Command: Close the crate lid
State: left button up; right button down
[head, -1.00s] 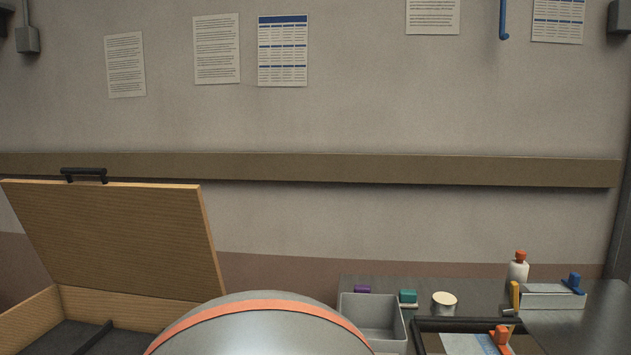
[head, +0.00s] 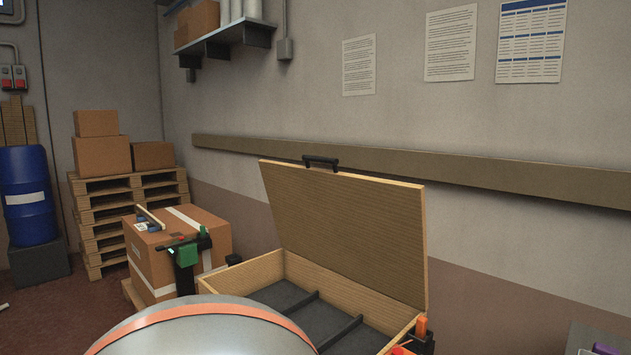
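The wooden crate (head: 262,272) stands right of centre with a dark lined, divided interior (head: 318,310). Its lid (head: 345,232) is hinged at the back and stands open, leaning back. A black handle (head: 320,162) sits on the lid's upper edge. The crate's near side is partly hidden or out of frame.
A strapped carton (head: 150,270) stands left of the crate, with a green and black device (head: 186,256) at its front. An orange and black item (head: 421,328) is at the crate's right corner. Pallets (head: 105,225) with boxes and a blue drum (head: 28,195) stand farther left.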

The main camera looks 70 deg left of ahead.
aim_at(369, 231)
jog(key=u, duration=1.6)
